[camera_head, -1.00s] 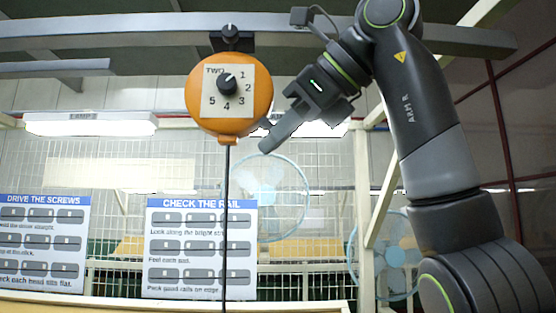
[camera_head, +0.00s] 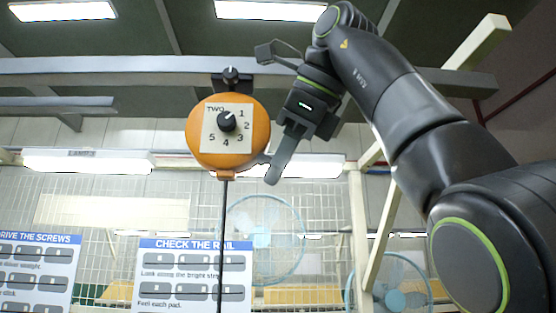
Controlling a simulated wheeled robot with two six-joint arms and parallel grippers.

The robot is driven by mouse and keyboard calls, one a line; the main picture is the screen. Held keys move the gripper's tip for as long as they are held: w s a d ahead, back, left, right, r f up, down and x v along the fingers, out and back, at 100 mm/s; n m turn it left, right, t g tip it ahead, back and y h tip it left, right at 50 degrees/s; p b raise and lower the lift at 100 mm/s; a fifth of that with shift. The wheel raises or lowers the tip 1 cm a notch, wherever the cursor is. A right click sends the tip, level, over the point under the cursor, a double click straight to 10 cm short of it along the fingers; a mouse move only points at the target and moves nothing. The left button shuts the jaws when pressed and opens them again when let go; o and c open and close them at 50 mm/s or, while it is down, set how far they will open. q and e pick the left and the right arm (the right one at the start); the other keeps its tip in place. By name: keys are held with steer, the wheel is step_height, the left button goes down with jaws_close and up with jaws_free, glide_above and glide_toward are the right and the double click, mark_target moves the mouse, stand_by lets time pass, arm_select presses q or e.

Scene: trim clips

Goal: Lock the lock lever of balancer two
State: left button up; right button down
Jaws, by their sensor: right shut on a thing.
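Balancer two (camera_head: 202,157) is a round orange housing hung under the overhead rail. Its white dial plate reads TWO and 1 to 5, and its black knob (camera_head: 227,121) points toward 1. A dark cable runs straight down from it. My right gripper (camera_head: 268,172) is at the housing's lower right edge, its long grey finger pointing down. It is shut on a small grey part there, which seems to be the lock lever; the fingers mostly hide it. My left gripper is not in view.
A grey overhead rail (camera_head: 120,66) crosses behind the balancer. A "CHECK THE RAIL" board (camera_head: 192,245) and a "DRIVE THE SCREWS" board (camera_head: 40,239) stand below. A fan (camera_head: 262,237) is behind the wire mesh. The space left of the balancer is clear.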

steer(key=shift+r+n+h+p, duration=0.1)
steer(key=shift+n+h+p, duration=0.2)
steer(key=shift+h+p, duration=0.35)
steer(key=shift+h, duration=0.25)
steer(key=c, duration=1.6)
jaws_free()
